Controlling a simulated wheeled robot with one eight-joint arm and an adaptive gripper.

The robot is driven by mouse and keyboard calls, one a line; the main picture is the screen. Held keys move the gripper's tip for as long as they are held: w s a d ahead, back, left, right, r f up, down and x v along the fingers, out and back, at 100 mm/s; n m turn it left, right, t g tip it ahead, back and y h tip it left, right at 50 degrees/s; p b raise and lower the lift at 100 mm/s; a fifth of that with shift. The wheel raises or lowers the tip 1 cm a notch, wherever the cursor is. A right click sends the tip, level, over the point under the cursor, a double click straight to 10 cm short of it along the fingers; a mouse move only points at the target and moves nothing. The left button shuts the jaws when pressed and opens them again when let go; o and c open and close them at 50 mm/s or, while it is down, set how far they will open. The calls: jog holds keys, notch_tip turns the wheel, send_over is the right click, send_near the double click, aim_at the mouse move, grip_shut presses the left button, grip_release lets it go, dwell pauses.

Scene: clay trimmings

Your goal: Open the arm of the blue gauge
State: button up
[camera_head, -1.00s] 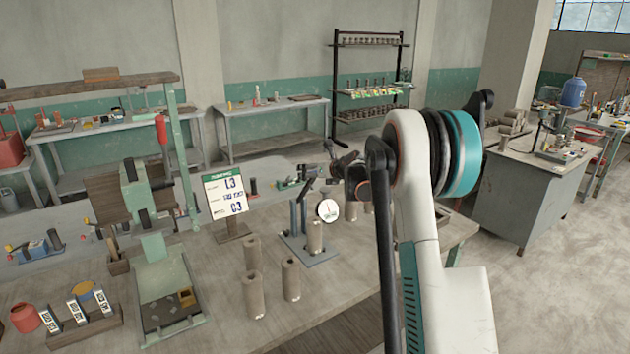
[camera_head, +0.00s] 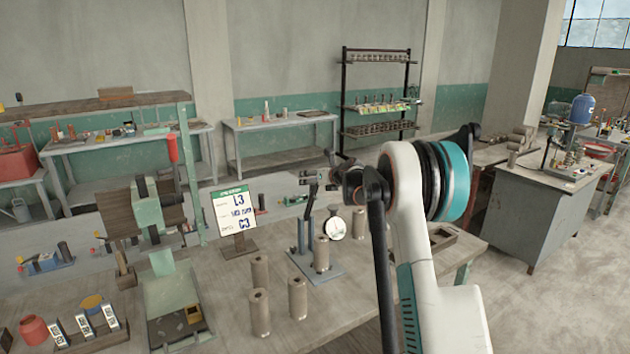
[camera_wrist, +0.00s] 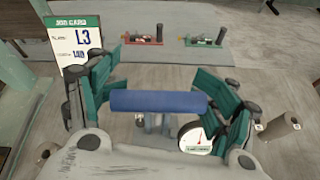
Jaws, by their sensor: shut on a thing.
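The blue gauge stands on the bench, with a blue-grey base plate (camera_head: 328,272), a white round dial (camera_head: 334,228) and a clay cylinder (camera_head: 321,254) on the plate. Its dark blue arm (camera_head: 309,207) stands up, leaning slightly. In the wrist view the blue crossbar (camera_wrist: 158,101) of the arm lies level between the green fingers of my gripper (camera_wrist: 160,100). My gripper is shut on it, and it also shows small in the head view (camera_head: 318,180) above the gauge. The dial (camera_wrist: 195,138) shows below the bar; much of the base is hidden by my gripper.
A job card (camera_head: 234,211) stands left of the gauge. Several clay cylinders (camera_head: 260,311) stand in front of it. A green press (camera_head: 160,235) and small tools are at left. Red (camera_wrist: 145,41) and green (camera_wrist: 205,42) tools lie beyond. An empty wooden frame (camera_head: 442,236) is at right.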

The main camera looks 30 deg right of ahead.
jog(key=shift+d, duration=0.1)
jog(key=o, duration=1.5)
jog(key=v, duration=1.2)
jog(key=shift+f, duration=0.1)
